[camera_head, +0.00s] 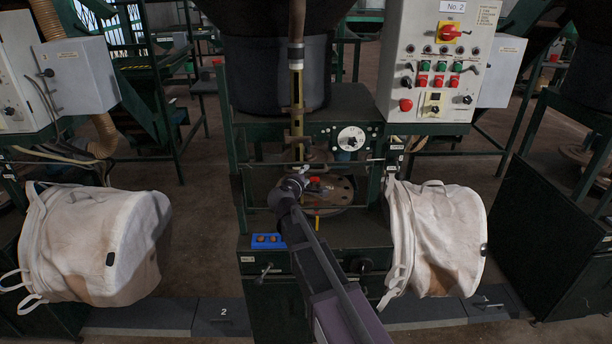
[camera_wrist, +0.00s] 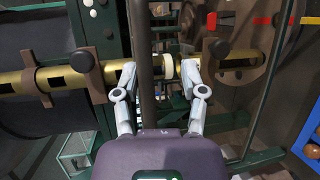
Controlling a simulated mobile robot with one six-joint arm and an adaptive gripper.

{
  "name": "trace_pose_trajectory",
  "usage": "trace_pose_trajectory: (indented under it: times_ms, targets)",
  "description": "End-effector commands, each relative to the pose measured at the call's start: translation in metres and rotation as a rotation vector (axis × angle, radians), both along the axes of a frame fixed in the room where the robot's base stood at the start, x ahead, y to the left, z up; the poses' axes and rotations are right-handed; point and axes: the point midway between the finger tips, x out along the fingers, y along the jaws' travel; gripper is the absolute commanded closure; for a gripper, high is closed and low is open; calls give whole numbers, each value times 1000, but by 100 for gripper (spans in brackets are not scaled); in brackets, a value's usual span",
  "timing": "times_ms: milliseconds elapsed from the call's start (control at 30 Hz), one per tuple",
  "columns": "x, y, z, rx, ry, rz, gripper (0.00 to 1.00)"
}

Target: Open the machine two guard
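The number two machine is the green frame (camera_head: 240,150) in the middle of the head view, below the panel marked No. 2. A thin crossbar (camera_head: 262,164) runs across its front opening and looks like part of the guard; whether the guard is latched cannot be told. My gripper (camera_head: 296,178) is in front of this opening, close to the bar. In the wrist view, my gripper (camera_wrist: 160,72) is open, its fingers apart on either side of a dark bar (camera_wrist: 147,45). Contact with the bar cannot be told. A brass tube (camera_wrist: 65,78) lies behind the bar.
The control panel (camera_head: 440,60) hangs at upper right. White bulk bags hang at left (camera_head: 95,245) and right (camera_head: 440,235). A dial (camera_head: 351,139) is on the frame.

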Motion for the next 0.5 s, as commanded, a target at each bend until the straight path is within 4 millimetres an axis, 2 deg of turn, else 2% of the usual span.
trace_pose_trajectory:
  times_ms: [500]
  targets:
    - [-25, 10, 5, 0, 0, 0, 46]
